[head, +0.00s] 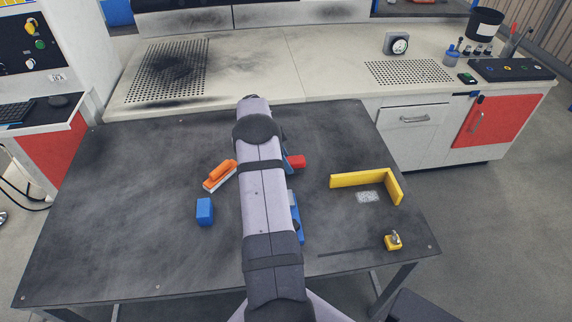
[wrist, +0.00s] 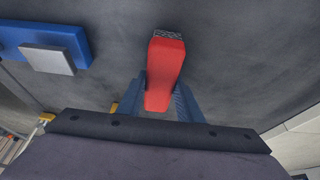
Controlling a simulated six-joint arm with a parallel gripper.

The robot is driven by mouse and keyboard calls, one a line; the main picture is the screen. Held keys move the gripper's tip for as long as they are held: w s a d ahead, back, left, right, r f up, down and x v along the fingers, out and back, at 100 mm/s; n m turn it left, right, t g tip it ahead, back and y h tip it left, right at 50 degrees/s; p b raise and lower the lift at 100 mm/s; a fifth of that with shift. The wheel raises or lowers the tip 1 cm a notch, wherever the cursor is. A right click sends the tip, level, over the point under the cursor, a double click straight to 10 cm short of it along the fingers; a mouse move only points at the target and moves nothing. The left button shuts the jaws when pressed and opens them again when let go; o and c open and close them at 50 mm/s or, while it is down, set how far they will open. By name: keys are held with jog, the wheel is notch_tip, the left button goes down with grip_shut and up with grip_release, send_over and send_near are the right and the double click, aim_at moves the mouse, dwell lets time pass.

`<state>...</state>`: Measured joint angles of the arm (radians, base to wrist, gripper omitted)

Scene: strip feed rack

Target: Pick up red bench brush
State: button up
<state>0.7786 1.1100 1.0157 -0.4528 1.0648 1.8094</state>
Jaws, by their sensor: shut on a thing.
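The red bench brush (wrist: 165,72) is between the two blue fingers of my gripper (wrist: 160,98) in the wrist view. The fingers are shut on it, one on each side. A grey bristle or end patch shows at its far end. In the head view only a red part of the brush (head: 296,161) shows, just right of my arm, which hides the rest. My gripper is mostly hidden there, with a bit of blue finger (head: 287,163) beside the brush. I cannot tell whether the brush touches the table.
An orange brush (head: 220,175) and a blue block (head: 205,211) lie left of my arm. A blue item with a grey block (wrist: 48,60) lies nearby. A yellow L-shaped fence (head: 362,179) and a yellow item (head: 393,241) are at right. The dark table's left side (head: 110,210) is clear.

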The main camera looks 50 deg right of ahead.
jog(key=shift+r, duration=0.1)
jog(key=shift+r+p, duration=0.2)
jog(key=shift+p, duration=0.25)
notch_tip(320, 180, up, 10)
jog(key=shift+b, duration=1.05)
